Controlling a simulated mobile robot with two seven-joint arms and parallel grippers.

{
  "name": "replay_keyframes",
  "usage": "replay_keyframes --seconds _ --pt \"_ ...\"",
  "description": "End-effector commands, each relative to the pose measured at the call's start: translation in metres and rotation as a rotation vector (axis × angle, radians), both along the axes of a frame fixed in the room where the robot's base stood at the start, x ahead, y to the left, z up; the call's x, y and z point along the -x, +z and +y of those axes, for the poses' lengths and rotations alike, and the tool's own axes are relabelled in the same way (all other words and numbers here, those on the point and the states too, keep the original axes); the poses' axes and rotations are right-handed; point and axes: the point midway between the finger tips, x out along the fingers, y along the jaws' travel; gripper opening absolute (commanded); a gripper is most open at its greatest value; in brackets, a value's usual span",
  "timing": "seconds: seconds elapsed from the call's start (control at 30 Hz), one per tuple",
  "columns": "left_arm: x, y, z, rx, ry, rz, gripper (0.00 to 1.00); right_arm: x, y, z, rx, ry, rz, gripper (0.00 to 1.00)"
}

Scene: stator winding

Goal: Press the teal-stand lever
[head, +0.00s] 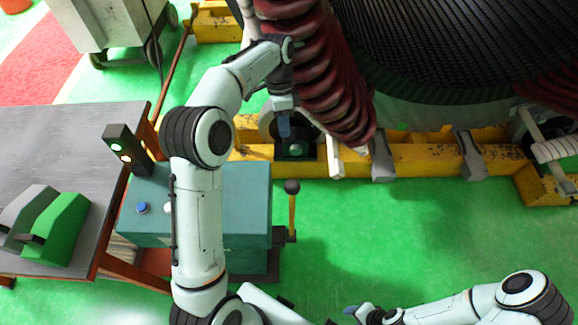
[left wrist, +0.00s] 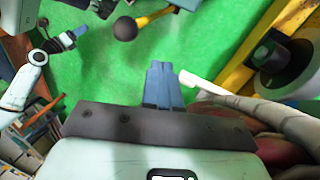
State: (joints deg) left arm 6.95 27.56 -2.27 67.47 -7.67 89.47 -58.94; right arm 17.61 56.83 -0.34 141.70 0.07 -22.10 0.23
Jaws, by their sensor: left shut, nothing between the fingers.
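The teal stand (head: 246,200) is a box left of centre in the head view, partly hidden behind my left arm. Its lever (head: 292,212) stands at its right side, a yellow rod with a black ball knob (head: 292,186) on top. The knob also shows at the top of the left wrist view (left wrist: 125,28), ahead of my fingers and to their left. My left gripper (head: 284,130) is shut and empty, beyond the knob and apart from it. My right gripper (head: 351,310) is low in the head view, away from the lever; its fingers are too small to read.
The stator's dark red coils (head: 330,80) hang beside my left gripper. A yellow frame (head: 420,158) runs behind the lever. A signal box (head: 127,148) with lit lamps and a blue button (head: 142,207) are on the stand's left. Green floor right of the lever is clear.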

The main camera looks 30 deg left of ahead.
Motion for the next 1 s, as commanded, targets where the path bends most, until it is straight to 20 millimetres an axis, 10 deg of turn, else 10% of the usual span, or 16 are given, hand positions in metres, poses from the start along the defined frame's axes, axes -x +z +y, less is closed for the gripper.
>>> replay_keyframes --seconds 0.53,1.0 --pt "0.023 -0.099 -0.021 0.0 -0.001 0.006 0.0 0.024 -0.031 0.0 0.0 0.0 0.027 0.49" --pt "0.05 -0.101 -0.047 0.0 0.0 0.0 0.0 0.027 -0.036 0.0 0.0 0.001 0.03 0.49"
